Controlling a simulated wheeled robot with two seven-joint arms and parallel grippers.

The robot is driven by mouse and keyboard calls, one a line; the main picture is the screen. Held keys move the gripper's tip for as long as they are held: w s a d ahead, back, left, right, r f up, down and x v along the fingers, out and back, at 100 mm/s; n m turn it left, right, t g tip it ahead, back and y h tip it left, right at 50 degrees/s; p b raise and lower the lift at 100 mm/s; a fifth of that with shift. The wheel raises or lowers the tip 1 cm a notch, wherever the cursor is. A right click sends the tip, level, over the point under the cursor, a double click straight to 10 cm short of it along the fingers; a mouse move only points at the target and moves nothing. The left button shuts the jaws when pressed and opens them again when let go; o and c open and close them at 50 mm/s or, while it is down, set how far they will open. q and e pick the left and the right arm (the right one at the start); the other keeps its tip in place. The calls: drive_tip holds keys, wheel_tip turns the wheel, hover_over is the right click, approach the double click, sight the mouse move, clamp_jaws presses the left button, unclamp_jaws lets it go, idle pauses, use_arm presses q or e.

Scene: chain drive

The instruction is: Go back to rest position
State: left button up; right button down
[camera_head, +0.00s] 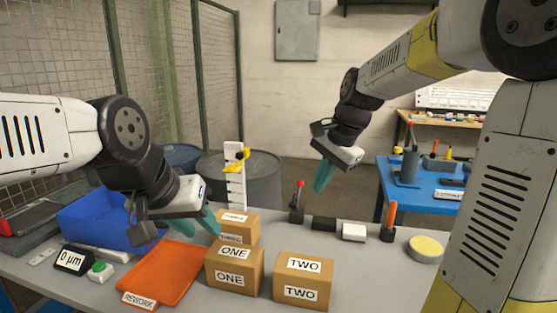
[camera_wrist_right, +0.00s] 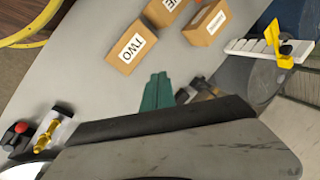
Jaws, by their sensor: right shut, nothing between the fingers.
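My right gripper (camera_head: 321,188) hangs in the air above the back of the table, its teal fingers pointing down. In the right wrist view its fingers (camera_wrist_right: 157,92) are together with nothing between them. My left gripper (camera_head: 212,224) is low over the table, left of the small cardboard box (camera_head: 238,217) behind box ONE. Its teal fingers point toward the boxes; whether they are apart or touch a box is unclear. Box ONE (camera_head: 234,281) and box TWO (camera_head: 302,266) stand side by side at the front.
An orange REWORK tray (camera_head: 165,275) and a blue bin (camera_head: 85,222) lie on the left. A white upright post with a yellow part (camera_head: 236,185) stands behind the boxes. A red-tipped lever (camera_head: 297,205), an orange-handled tool (camera_head: 389,220) and a round yellow-topped dish (camera_head: 426,248) are right.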

drive_tip(key=s+d+n+t, duration=0.3)
drive_tip(key=s+n, duration=0.7)
drive_tip(key=s, duration=0.9)
drive_tip(key=shift+d+h, duration=0.4)
drive_tip(key=shift+d, duration=0.05)
drive_tip(key=shift+r, duration=0.15)
